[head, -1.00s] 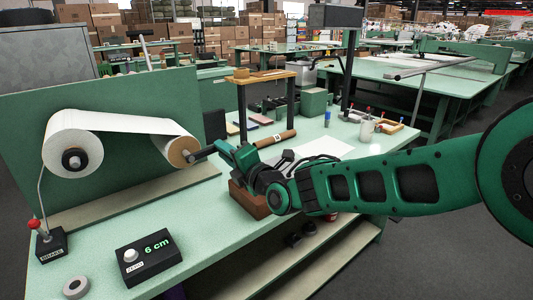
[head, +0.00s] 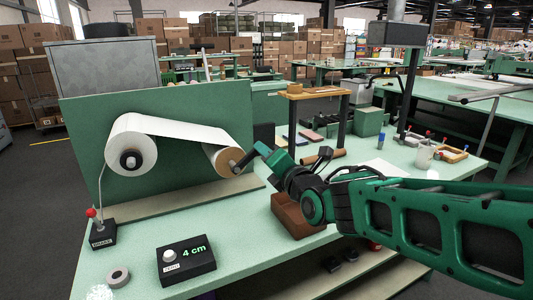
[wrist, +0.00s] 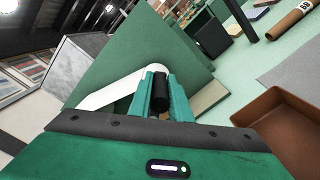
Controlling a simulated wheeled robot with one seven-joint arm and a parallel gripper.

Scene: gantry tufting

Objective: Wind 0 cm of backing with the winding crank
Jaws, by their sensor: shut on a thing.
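My gripper (head: 268,158) is shut on the black handle of the winding crank (wrist: 160,92), seen between the two green fingers in the wrist view. In the head view the crank's arm (head: 243,163) runs from the hub of the brown-ended take-up roll (head: 222,161) to my fingers, which hide most of the handle. White backing (head: 185,132) spans from the large supply roll (head: 117,137) to the take-up roll, before a green panel (head: 85,130). The black counter box (head: 186,265) reads 4 cm in green and has a round white button marked ZERO.
A red-knobbed brake lever (head: 102,232) stands at the left front, with a tape roll (head: 118,278) near the counter. A brown bin (head: 294,218) sits below my gripper. A brown tube (head: 324,158) and a small wooden stand (head: 314,92) are behind it.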

